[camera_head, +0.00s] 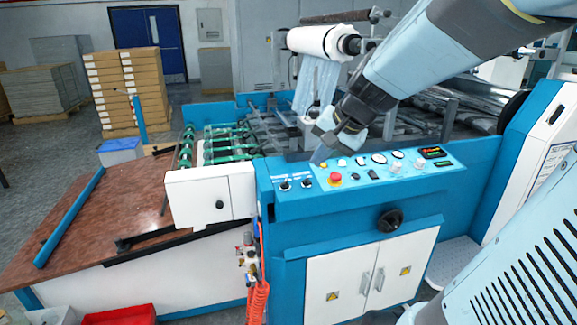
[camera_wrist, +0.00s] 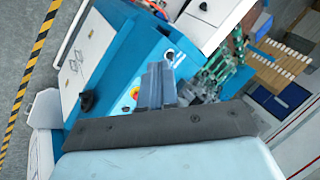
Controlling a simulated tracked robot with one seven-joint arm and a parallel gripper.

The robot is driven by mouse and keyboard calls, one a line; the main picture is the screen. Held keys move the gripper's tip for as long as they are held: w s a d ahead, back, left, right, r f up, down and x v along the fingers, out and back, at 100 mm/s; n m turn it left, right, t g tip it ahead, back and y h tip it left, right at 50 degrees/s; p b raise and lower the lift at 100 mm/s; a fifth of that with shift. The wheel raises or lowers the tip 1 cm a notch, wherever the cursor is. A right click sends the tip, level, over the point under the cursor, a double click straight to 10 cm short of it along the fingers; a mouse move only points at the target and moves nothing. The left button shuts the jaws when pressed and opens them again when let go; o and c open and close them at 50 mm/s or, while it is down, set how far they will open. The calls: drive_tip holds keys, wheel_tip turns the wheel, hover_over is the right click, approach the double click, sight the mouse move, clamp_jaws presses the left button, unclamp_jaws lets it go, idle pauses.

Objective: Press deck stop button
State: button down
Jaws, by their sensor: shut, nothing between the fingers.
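Labels are too small to read, so I cannot tell which control is marked deck stop. The red button also shows in the wrist view (camera_wrist: 135,93), just left of the fingers and partly hidden. My gripper (camera_head: 318,157) is shut and empty. In the head view its fingertips appear above and left of the red button, near the panel's back edge, apart from the button. It also shows in the wrist view (camera_wrist: 158,70).
A black handwheel (camera_head: 389,220) sits on the front face. A white film roll (camera_head: 325,42) and green rollers (camera_head: 215,140) are behind.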

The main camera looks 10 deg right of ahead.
drive_tip(key=w+d+f+m+t+y, duration=0.1)
drive_tip(key=w+d+f+m+t, duration=0.1)
drive_tip(key=w+d+m, duration=0.5)
drive_tip(key=m+t+h, duration=0.2)
drive_tip(key=m+t, duration=0.2)
drive_tip(key=m, duration=0.6)
hover_over(356, 176)
drive_tip(key=s, duration=0.3)
wheel_tip(356, 176, down, 6)
drive_tip(key=shift+s+d, duration=0.1)
drive_tip(key=shift+d, duration=0.15)
drive_tip(key=shift+f, duration=0.1)
drive_tip(key=shift+w+a+f, duration=0.1)
drive_tip(key=shift+w+f, duration=0.2)
drive_tip(key=shift+f, duration=1.1)
drive_tip(key=shift+w+d+f, duration=0.1)
drive_tip(key=shift+w+f, duration=0.25)
drive_tip(key=shift+f, duration=1.1)
drive_tip(key=shift+w+a+f, duration=0.1)
drive_tip(key=shift+w+f, duration=0.2)
drive_tip(key=shift+f, duration=1.1)
drive_tip(key=shift+w+f, duration=0.15)
drive_tip(key=shift+f, duration=0.6)
drive_tip(key=shift+r, duration=0.1)
drive_tip(key=shift+s+r, duration=0.2)
drive_tip(key=shift+r, duration=0.55)
